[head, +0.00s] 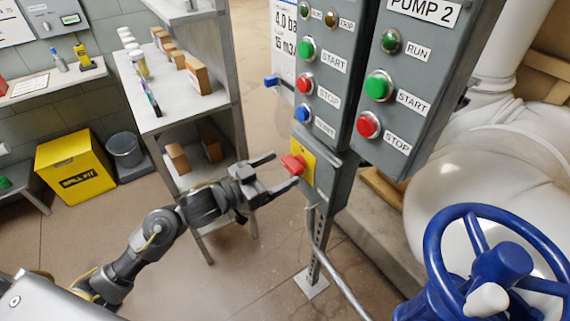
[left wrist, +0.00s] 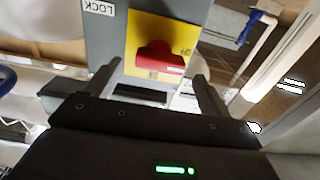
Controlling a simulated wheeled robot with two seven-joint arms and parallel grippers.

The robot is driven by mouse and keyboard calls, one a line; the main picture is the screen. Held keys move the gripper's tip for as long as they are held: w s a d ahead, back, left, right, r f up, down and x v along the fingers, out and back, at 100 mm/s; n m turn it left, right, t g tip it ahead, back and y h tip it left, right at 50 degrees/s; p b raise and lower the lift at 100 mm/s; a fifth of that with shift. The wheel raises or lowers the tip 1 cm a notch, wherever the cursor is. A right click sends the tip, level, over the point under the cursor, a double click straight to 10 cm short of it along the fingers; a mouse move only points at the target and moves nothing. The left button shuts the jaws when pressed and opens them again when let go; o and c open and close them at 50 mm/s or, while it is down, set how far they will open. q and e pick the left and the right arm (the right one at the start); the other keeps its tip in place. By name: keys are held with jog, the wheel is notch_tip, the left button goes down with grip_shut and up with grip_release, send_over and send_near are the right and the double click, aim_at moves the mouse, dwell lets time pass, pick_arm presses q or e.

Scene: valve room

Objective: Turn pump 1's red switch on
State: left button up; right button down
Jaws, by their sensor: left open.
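The red switch (head: 293,164) is a rotary handle on a yellow plate (head: 307,161), low on the grey control box of pump 1 (head: 325,178). In the left wrist view the red switch (left wrist: 160,57) shows on its yellow plate (left wrist: 178,32), with the handle lying roughly across the picture. My left gripper (head: 286,170) is open, its two fingers pointing at the switch, one on either side of it. In the left wrist view the open fingers (left wrist: 158,82) stand short of the handle; whether they touch it I cannot tell. My right gripper is not in view.
Above the switch are pump 1's green start (head: 307,48), red stop (head: 305,83) and blue (head: 302,113) buttons. Pump 2's box (head: 420,60) stands to the right. A blue valve wheel (head: 500,262) is at the lower right. A shelf (head: 185,90) stands behind my left arm.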

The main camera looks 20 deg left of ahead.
aim_at(294, 164)
pick_arm(q)
jog(key=shift+x, duration=1.4)
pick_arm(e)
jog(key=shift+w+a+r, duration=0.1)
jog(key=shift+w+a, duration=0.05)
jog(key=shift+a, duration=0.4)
pick_arm(q)
jog(key=shift+c, duration=0.3)
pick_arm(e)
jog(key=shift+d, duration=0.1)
pick_arm(q)
jog(key=c, duration=0.9)
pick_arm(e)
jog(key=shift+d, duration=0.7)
